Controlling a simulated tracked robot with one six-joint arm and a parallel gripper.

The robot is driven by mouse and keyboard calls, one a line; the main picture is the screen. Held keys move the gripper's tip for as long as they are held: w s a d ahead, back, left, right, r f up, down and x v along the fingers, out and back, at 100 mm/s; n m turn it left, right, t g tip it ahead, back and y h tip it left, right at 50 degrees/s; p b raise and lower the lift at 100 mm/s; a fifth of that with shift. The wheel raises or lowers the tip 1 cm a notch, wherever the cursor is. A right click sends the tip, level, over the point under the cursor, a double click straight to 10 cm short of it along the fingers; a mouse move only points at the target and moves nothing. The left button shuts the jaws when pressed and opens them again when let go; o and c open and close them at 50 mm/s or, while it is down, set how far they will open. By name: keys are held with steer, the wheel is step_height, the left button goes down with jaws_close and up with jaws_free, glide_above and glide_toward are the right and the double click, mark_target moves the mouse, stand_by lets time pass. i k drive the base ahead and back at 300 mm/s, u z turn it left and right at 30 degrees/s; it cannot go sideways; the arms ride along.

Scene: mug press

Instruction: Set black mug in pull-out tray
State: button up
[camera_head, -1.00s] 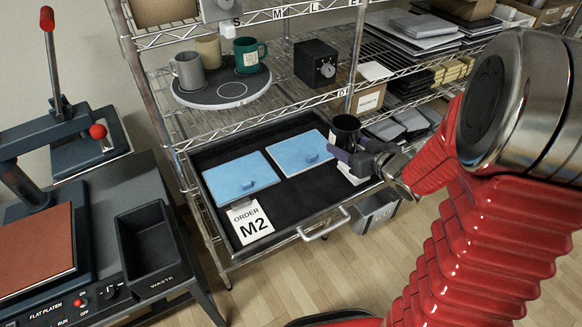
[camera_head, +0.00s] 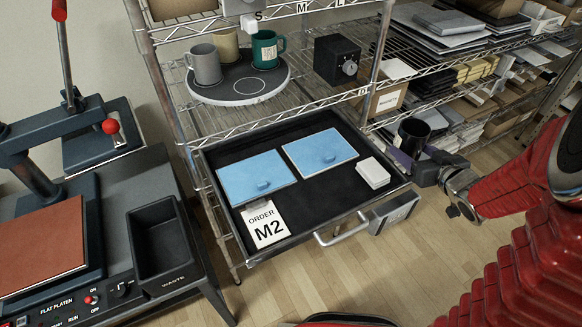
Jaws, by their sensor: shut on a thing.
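The black mug (camera_head: 412,138) is upright in my gripper (camera_head: 403,160), whose purple fingers are shut on it. Part of the mug is hidden behind the fingers and wrist. The mug and gripper appear just beyond the right edge of the pull-out tray (camera_head: 340,196); their exact height is hard to tell. The tray is a dark, shallow drawer pulled out from the wire rack, with a metal handle on its front. Its dark floor shows bare around the things inside it.
In the tray lie two blue panels (camera_head: 257,170) (camera_head: 319,146), a white block (camera_head: 373,173) and an "ORDER M2" card (camera_head: 265,222). Mugs stand on a round turntable (camera_head: 238,90) above. A grey box (camera_head: 394,213) is at the tray's front right corner. A press (camera_head: 45,220) stands left.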

mark_target(336, 200)
steer(key=u, duration=0.15)
steer(key=k, duration=1.1)
steer(key=u, duration=0.85)
steer(key=i, duration=1)
steer(key=u, duration=0.05)
